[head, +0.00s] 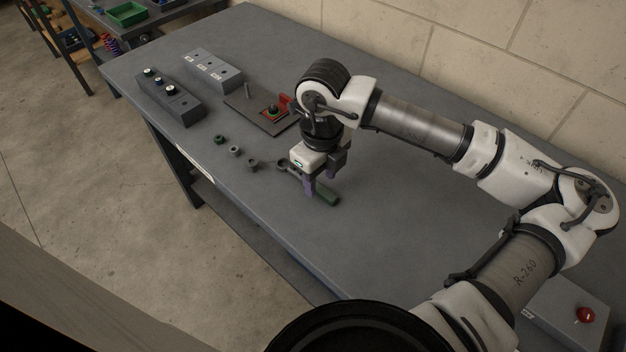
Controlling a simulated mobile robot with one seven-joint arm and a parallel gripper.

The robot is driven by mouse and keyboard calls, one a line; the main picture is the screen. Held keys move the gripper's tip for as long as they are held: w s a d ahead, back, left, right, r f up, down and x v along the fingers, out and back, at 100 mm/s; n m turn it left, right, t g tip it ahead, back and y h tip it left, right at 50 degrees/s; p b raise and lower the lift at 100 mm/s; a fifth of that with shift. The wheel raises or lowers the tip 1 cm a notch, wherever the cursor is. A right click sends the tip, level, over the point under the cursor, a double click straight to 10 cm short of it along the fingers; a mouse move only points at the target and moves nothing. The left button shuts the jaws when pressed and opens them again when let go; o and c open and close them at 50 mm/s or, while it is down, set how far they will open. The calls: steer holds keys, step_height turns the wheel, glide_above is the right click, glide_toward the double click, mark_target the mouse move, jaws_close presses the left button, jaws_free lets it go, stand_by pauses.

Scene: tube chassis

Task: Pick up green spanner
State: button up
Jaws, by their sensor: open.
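The green spanner (327,195) lies on the grey workbench. My gripper (318,190) is open and points down over the spanner's middle. The fingers hide part of the spanner. I cannot tell whether the fingertips touch it or the bench.
The workbench (400,225) is mostly clear around the spanner. Small nuts (235,151) lie to its left. A dark plate (250,112) with red and green parts, and grey blocks (172,100), stand farther back. A red-button box (566,310) is at lower right.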

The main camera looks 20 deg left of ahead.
steer(key=shift+w+f, duration=0.1)
steer(key=shift+f, duration=1.25)
jaws_close()
